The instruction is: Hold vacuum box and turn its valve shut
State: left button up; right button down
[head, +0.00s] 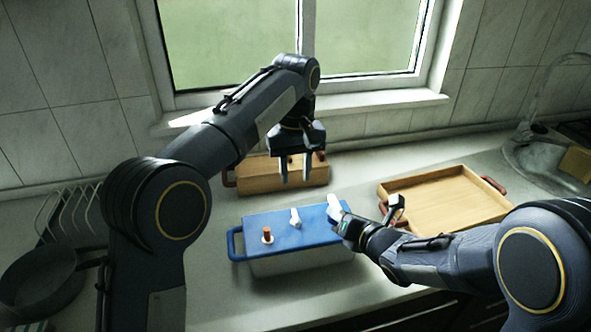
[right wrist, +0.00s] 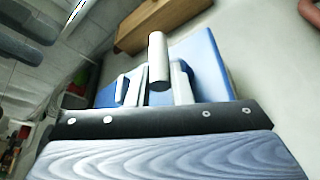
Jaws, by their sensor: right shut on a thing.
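The vacuum box (head: 292,262), pale with a blue lid (head: 312,228), stands on the counter. A blue handle (head: 231,245) shows at its left end. My left gripper (head: 296,181) is open and empty, pointing down above and behind the lid.
A wooden box (head: 257,178) stands behind the vacuum box, below my left gripper. A wooden tray (head: 447,197) lies to the right. A dark pan (head: 38,280) and wire rack (head: 75,213) are at left.

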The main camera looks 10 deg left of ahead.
dwell(0.3)
jog(key=c, duration=1.2)
grip_release()
jog(key=v, duration=1.2)
notch_tip(320, 180, up, 6)
jog(key=p, duration=0.4)
